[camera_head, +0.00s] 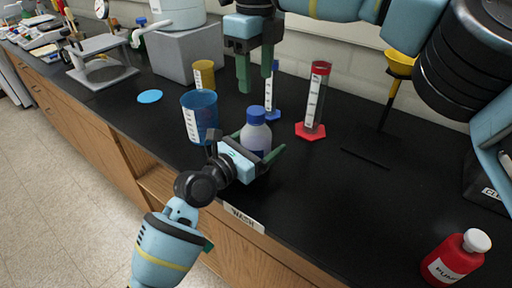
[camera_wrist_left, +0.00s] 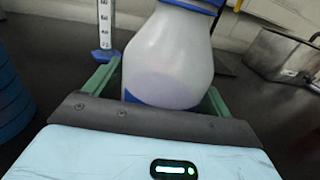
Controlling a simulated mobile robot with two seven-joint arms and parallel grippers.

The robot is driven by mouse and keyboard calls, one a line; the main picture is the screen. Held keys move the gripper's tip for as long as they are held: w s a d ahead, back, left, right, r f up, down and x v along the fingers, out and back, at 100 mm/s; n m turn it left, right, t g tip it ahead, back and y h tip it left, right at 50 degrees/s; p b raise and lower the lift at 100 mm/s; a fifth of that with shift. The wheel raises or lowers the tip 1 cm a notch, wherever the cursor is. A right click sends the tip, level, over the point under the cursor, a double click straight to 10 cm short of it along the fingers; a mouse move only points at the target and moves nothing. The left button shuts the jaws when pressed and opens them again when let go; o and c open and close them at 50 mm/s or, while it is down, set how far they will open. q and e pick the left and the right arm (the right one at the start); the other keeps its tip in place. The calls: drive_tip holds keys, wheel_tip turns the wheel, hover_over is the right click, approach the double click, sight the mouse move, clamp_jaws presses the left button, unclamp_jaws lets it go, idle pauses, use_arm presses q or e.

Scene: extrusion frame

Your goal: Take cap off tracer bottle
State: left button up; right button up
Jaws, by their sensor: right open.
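The tracer bottle (camera_head: 257,138), a pale translucent bottle, stands upright near the counter's front edge with its blue cap (camera_head: 256,114) on. My left gripper (camera_head: 262,146) has its green fingers on either side of the bottle's lower body. The left wrist view shows the bottle (camera_wrist_left: 168,62) between both fingers; whether they press on it I cannot tell. Its base is hidden by the gripper. My right gripper (camera_head: 256,80) is open and empty, fingers pointing down, above and behind the cap.
A blue beaker (camera_head: 204,120) stands just left of the bottle. A yellow cup (camera_head: 204,76), a blue-based cylinder (camera_head: 271,92) and a red cylinder (camera_head: 314,100) stand behind. A red bottle (camera_head: 455,258) is at front right. The counter between is mostly clear.

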use_arm(q)
drive_tip(key=c, duration=1.4)
clamp_jaws()
use_arm(e)
drive_tip(key=shift+m, duration=0.4)
drive_tip(key=m, duration=0.5)
drive_tip(key=shift+m, duration=0.3)
drive_tip(key=m, duration=1.5)
drive_tip(key=shift+m, duration=0.4)
drive_tip(key=m, duration=0.4)
drive_tip(key=shift+m, duration=0.3)
drive_tip(key=m, duration=0.4)
drive_tip(key=shift+m, duration=0.4)
drive_tip(key=shift+f, duration=0.15)
